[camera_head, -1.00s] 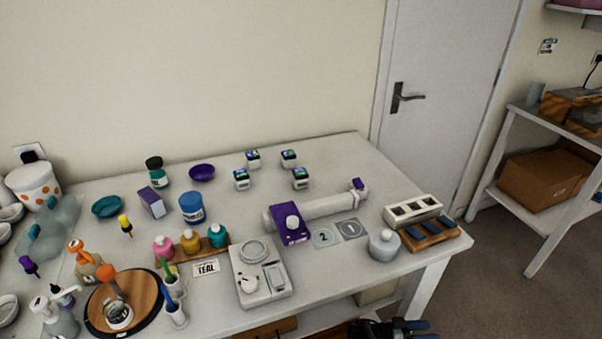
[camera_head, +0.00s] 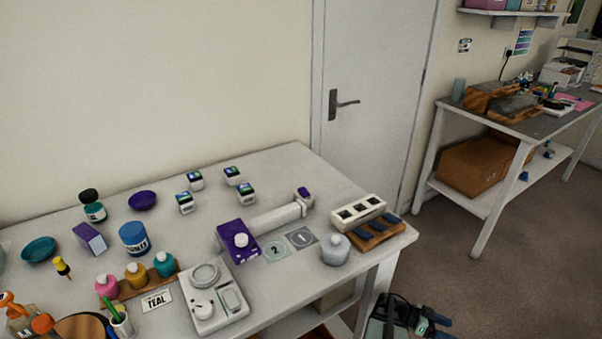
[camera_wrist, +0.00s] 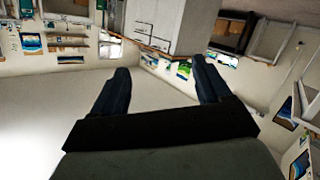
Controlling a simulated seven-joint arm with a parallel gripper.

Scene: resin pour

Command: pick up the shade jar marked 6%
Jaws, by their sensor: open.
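Several small white jars with dark labelled lids stand toward the back of the white table: a back left jar (camera_head: 194,180), a back right jar (camera_head: 232,176), a front left jar (camera_head: 185,203) and a front right jar (camera_head: 247,194). Their markings are too small to read, so I cannot tell which is 6%. My gripper (camera_head: 440,328) is at the bottom edge of the head view, below and in front of the table, well apart from the jars. In the wrist view my gripper (camera_wrist: 163,88) has its two dark fingers spread, with nothing between them.
A purple-ended white cylinder (camera_head: 275,218), a scale (camera_head: 216,298), a grey lidded pot (camera_head: 335,250) and a white block with square wells (camera_head: 358,212) stand nearer the front. A purple bowl (camera_head: 143,200) is left of the jars. Bare tabletop surrounds the jars.

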